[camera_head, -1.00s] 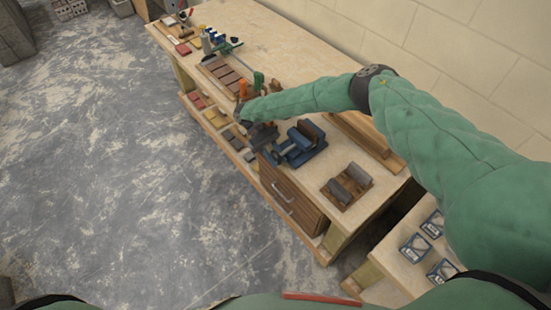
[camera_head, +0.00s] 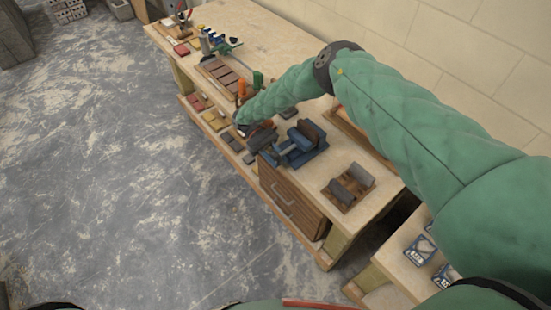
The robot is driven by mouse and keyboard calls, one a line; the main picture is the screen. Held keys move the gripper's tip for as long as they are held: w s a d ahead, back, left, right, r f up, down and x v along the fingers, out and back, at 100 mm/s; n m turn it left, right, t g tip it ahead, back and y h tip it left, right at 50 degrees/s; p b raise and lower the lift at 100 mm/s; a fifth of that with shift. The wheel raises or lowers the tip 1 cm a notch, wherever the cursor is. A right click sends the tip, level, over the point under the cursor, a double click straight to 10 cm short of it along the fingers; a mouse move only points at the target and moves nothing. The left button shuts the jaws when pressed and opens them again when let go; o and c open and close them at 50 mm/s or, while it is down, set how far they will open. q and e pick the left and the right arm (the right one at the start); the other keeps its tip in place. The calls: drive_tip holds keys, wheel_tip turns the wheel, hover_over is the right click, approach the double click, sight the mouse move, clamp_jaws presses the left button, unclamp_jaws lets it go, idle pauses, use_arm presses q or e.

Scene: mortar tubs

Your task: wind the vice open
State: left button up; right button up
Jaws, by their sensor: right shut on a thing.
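The blue vice (camera_head: 302,142) stands near the front edge of the wooden workbench, with a dark brownish block at its jaws. My right arm reaches in from the right across the bench. My right gripper (camera_head: 262,137) is at the front-left end of the vice, by its handle. It is shut on what appears to be the vice handle, though the fingers are small and dark and the handle is mostly hidden. My left gripper is out of view.
A wooden block with grey rollers (camera_head: 350,187) sits right of the vice. Orange-handled (camera_head: 242,88) and green-handled tools stand behind my wrist. A lower shelf (camera_head: 215,122) holds coloured blocks. A second bench (camera_head: 400,266) with blue-and-white boxes is at lower right.

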drive_tip(key=shift+w+d+r, duration=0.15)
drive_tip(key=shift+w+d, duration=0.1)
drive_tip(key=shift+d, duration=0.1)
drive_tip(key=o, duration=0.8)
drive_tip(key=shift+d, duration=0.1)
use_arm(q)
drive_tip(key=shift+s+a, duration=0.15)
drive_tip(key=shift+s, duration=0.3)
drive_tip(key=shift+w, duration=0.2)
use_arm(e)
drive_tip(key=shift+s+a, duration=0.15)
drive_tip(key=shift+a, duration=0.1)
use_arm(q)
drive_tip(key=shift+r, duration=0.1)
